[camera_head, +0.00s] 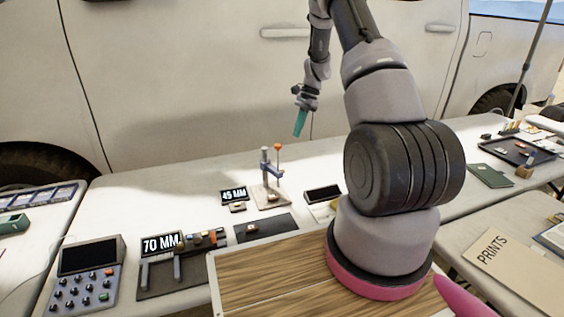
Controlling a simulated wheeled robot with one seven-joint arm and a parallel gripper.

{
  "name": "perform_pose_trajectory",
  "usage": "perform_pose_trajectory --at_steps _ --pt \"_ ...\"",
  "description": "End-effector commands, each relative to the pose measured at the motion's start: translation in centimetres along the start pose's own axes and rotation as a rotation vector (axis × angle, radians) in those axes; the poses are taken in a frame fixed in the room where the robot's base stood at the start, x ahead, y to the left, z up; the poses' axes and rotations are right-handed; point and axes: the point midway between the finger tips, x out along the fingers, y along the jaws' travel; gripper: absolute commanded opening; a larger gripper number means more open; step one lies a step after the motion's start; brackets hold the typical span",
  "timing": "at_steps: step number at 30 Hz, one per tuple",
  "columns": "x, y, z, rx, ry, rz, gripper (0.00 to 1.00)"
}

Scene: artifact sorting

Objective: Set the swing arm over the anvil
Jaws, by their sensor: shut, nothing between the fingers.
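A small stand (265,161) with a grey-blue upright post rises from a pale base plate (271,196) on the white table. A blue-grey swing arm (273,172) juts from the post toward the right, with an orange-topped rod (278,157) at its end. A small brownish piece, perhaps the anvil, sits on the base plate; whether the arm lies exactly over it I cannot tell. My gripper (299,126) hangs above and behind the stand, to its right, pointing down. Its teal fingers are together, empty, and apart from the stand.
Cards reading 45 MM (234,195) and 70 MM (162,244) stand left of the stand. A dark mat (280,229) lies in front, a black-screened device (323,194) to the right. A keypad console (86,275) is at the left. A white vehicle (180,80) stands behind the table.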

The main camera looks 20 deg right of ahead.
Motion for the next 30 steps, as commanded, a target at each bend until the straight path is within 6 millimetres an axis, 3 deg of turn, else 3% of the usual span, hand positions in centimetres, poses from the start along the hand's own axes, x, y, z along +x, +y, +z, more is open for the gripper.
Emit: perform_pose_trajectory --at_steps 8,21,24,30 --pt "2.8 0.1 -0.9 0.023 -0.012 0.015 0.0" --pt "11.7 0.2 -0.7 0.022 -0.011 0.015 0.0" --pt "12.0 0.1 1.1 0.018 -0.009 0.012 0.0" --pt "12.6 0.1 2.7 0.02 -0.01 0.012 0.0"
